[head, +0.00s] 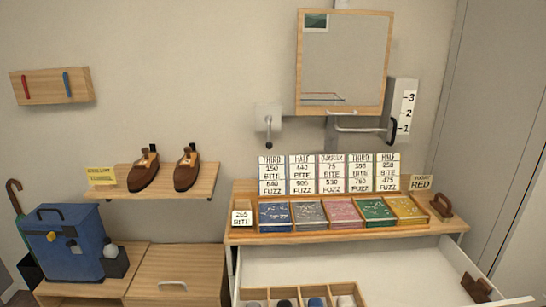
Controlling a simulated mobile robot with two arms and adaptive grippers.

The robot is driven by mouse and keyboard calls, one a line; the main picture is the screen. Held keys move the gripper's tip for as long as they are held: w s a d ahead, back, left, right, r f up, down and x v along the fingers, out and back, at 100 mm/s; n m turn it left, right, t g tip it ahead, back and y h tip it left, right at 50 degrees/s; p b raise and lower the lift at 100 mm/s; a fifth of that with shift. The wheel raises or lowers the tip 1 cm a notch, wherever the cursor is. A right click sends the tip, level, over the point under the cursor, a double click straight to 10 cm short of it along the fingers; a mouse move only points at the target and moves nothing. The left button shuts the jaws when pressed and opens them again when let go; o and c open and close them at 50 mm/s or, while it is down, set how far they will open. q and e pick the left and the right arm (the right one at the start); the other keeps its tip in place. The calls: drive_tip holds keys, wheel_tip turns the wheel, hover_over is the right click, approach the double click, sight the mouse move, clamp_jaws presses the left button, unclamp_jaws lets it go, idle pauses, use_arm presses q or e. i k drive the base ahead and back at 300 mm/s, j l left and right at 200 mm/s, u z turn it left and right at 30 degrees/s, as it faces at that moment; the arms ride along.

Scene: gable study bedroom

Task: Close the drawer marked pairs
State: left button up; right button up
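An open drawer (395,268) with a white interior sticks out from the wooden chest (345,238) at the bottom right. Its front panel is below the picture, so any marking such as "pairs" is hidden. A wooden divided box (343,289) in the drawer holds several rounded dark, blue and light things. A brown wooden piece (476,287) is at the drawer's right side. A closed wooden front (176,276) with a pale handle shows in the lower cabinet to the left; no marking is readable on it. Neither of my grippers is in view.
Colored trays (341,213) and cards (331,174) stand on the chest top. A blue box (68,241) stands on the left cabinet beside an umbrella (14,199). A wall shelf (160,190) holds two brown shoe-like objects. A grey wall or door (490,130) rises at the right.

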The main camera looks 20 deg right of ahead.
sight(418, 271)
drive_tip(key=z, duration=1.7)
drive_tip(key=k+j, duration=0.2)
